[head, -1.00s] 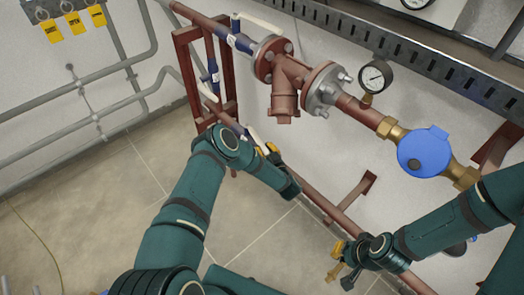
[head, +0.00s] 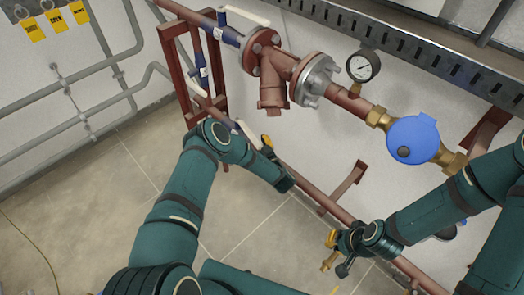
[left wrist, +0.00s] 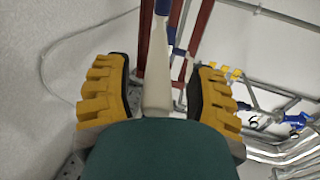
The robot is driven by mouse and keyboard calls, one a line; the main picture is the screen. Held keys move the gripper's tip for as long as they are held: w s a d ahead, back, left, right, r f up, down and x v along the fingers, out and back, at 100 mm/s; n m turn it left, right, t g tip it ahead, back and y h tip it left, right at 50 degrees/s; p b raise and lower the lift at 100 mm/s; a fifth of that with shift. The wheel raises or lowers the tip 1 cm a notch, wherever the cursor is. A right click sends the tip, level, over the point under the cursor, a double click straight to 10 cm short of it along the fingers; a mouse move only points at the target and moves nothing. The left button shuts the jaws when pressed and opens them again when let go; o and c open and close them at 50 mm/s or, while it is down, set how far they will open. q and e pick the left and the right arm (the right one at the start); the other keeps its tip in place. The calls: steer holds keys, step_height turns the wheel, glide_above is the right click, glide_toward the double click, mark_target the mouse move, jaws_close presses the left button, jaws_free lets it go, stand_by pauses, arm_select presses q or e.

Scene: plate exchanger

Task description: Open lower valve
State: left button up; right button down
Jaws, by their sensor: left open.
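The lower valve's cream lever handle (head: 246,132) shows on the low red pipe, partly hidden behind my left arm. In the left wrist view the handle (left wrist: 158,75) stands between the two yellow fingers, with a blue sleeve at its far end. My left gripper (head: 268,145) is at the handle; its fingers are apart, and a gap shows on each side of the handle in the wrist view. My right gripper (head: 331,250) is to the right by the low pipe, with its yellow fingers apart and nothing seen between them.
An upper valve with a blue body (head: 222,33) and cream lever sits on the upper pipe. A red strainer (head: 272,75), pressure gauge (head: 363,66) and blue meter (head: 414,139) follow it. A red frame (head: 180,60) stands behind.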

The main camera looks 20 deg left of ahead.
arm_select(q)
steer(key=v, duration=1.1)
steer(key=shift+s+d, duration=0.1)
steer(key=shift+s, duration=0.05)
